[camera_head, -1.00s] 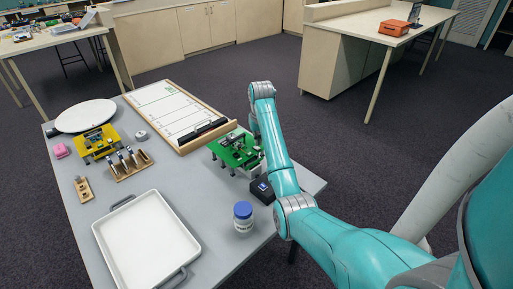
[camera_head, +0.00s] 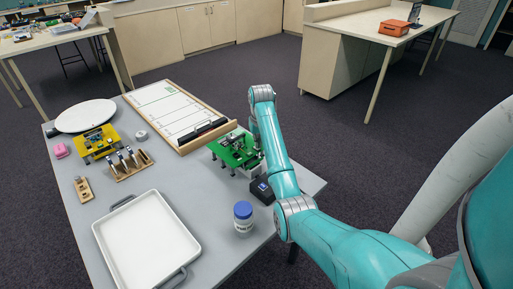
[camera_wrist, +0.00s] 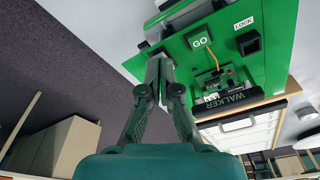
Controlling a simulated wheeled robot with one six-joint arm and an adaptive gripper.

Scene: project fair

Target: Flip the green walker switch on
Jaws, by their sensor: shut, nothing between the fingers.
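The green walker (camera_head: 236,150) is a green board on a light base at the right part of the grey table. In the wrist view, its board (camera_wrist: 275,70) fills the upper right, with white GO and LOCK labels and a dark WALKER plate (camera_wrist: 232,99). A black block (camera_wrist: 249,42) sits beside the LOCK label. My gripper (camera_wrist: 159,64) is shut and empty, with its tips at the board's edge, left of the GO label. I cannot tell whether they touch it. No switch lever is clear to see; the fingers hide part of the board. In the head view my arm hides the gripper.
A dark box (camera_head: 262,190) and a blue-lidded jar (camera_head: 243,216) stand near the walker. A whiteboard (camera_head: 170,112) lies behind it. A white tray (camera_head: 146,240), a yellow device (camera_head: 97,142) and a wooden rack (camera_head: 130,166) are farther left. Some tabletop between them is clear.

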